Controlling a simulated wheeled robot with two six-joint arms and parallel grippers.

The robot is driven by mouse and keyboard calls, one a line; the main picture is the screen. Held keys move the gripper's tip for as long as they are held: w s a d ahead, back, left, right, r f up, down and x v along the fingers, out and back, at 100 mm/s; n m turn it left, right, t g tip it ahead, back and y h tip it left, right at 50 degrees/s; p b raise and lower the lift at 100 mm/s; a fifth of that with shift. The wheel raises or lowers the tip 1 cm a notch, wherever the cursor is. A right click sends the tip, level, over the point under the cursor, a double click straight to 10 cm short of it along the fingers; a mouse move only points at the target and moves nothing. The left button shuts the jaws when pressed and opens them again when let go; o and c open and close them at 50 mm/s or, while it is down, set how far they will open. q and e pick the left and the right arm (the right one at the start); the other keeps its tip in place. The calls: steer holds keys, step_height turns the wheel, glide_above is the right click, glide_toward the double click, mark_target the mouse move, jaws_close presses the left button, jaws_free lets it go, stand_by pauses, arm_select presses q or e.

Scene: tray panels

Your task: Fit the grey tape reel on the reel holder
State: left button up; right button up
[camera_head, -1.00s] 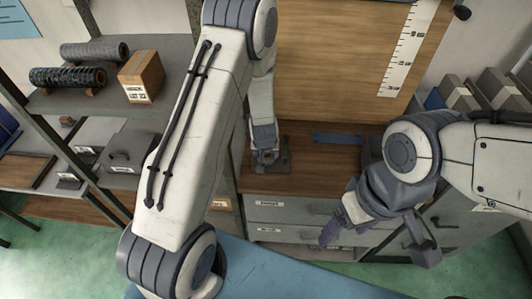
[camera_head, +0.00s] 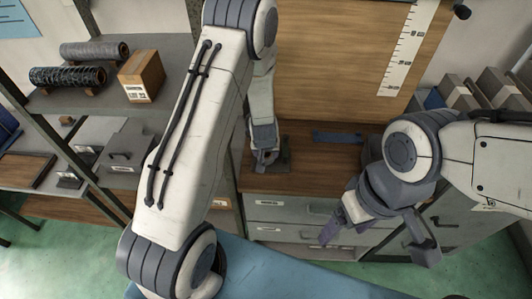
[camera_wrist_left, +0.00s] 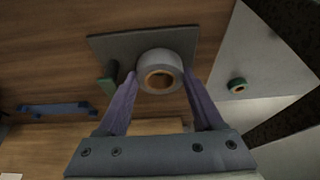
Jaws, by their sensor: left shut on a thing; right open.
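The grey tape reel (camera_wrist_left: 160,66), with an orange-brown core, sits between the two purple fingers of my left gripper (camera_wrist_left: 160,75) in the left wrist view. The gripper is shut on it. The plate also shows in the head view (camera_head: 285,160), beside my left gripper (camera_head: 266,157). I cannot tell whether the reel touches the holder. My right gripper (camera_head: 340,224) is open and empty, in front of the drawers.
A blue bracket-like piece (camera_head: 338,136) lies on the wooden worktop (camera_head: 310,178). Shelves with rolls and a cardboard box (camera_head: 141,75) stand at the left.

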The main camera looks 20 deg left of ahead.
arm_select(q)
steer(key=shift+f+b, duration=0.4)
steer(key=shift+f, duration=0.2)
steer(key=o, duration=1.1)
steer(key=shift+r, duration=0.2)
steer(key=shift+p+v, duration=3.8)
steer(key=shift+v, duration=1.65)
steer(key=shift+f, duration=0.1)
